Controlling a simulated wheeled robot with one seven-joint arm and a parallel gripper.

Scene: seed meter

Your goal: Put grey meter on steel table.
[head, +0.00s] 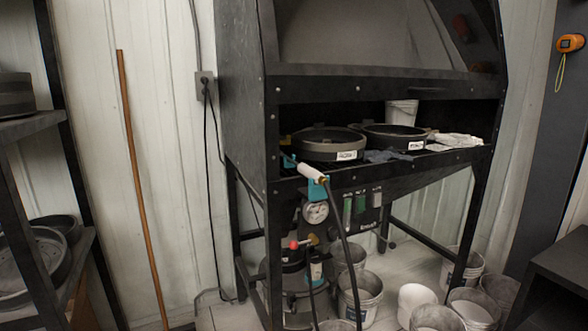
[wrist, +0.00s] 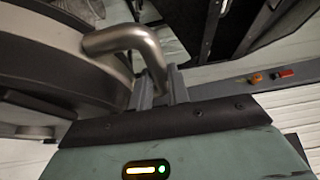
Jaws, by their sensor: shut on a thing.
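In the wrist view my gripper (wrist: 163,88) is shut on the bent metal handle (wrist: 125,38) of a large round grey body with a pale band, which I take to be the grey meter (wrist: 45,62). The handle's end goes down between the two fingers. The body fills the left of that view and is cut off by the frame edge, so I cannot tell what is under it. Neither my gripper nor the held meter shows in the head view. I cannot tell for sure which surface is the steel table; a dark low table (head: 565,262) stands at the lower right.
In the head view a dark cabinet (head: 243,110) holds two round black pans (head: 328,152) on its ledge, with hoses and a gauge (head: 315,212) below. Several buckets (head: 360,298) crowd the floor. A shelf (head: 30,125) stands left, beside a leaning wooden pole (head: 140,180).

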